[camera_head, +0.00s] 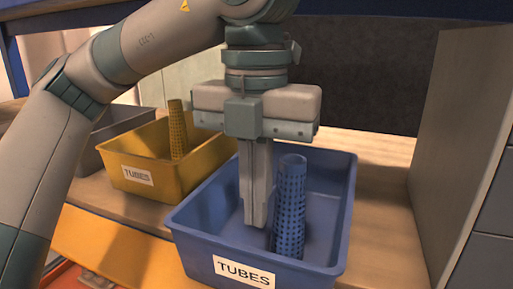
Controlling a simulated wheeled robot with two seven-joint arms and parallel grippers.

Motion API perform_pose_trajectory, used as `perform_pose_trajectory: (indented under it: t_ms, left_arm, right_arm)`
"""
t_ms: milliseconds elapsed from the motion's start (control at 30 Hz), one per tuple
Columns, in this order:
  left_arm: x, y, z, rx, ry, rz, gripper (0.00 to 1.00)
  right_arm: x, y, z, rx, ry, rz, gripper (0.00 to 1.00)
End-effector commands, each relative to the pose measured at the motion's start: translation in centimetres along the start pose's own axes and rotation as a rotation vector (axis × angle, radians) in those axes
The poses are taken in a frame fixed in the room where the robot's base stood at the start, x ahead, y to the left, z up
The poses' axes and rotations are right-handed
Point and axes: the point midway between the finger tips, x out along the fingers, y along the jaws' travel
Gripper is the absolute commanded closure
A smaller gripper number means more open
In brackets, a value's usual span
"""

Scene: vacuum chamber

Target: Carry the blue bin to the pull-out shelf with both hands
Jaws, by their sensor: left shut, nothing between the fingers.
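The blue bin (190,240) stands on a wooden shelf (385,235) in the head view, with a white "TUBES" label on its front. A blue perforated tube (290,210) stands slightly tilted inside it. My left gripper (256,222) points down inside the bin, just left of the tube. Its fingers are shut together with nothing between them. Whether the fingertips touch the bin floor or the tube cannot be told. My right gripper is not in view.
A yellow bin (150,186) labelled "TUBES", with a yellow perforated tube (178,130) in it, stands left of the blue bin. A grey bin (92,152) is behind it. A grey panel (455,130) rises on the right. Bare shelf lies between that panel and the blue bin.

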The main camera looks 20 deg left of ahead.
Motion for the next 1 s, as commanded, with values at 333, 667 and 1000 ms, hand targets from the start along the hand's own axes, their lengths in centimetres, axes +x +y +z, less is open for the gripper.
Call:
perform_pose_trajectory:
  t_ms: [333, 667, 1000]
  left_arm:
    - [-6.1, -0.1, 0.1, -0.001, -0.001, -0.002, 1.0]
    - [-7.8, 0.0, 0.1, 0.001, 0.001, 0.0, 1.0]
    - [-7.7, -0.1, 0.1, 0.002, 0.004, -0.002, 0.74]
  right_arm:
    - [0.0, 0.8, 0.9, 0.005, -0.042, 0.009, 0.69]
    - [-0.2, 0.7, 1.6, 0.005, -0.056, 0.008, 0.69]
    - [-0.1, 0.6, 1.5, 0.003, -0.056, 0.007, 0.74]
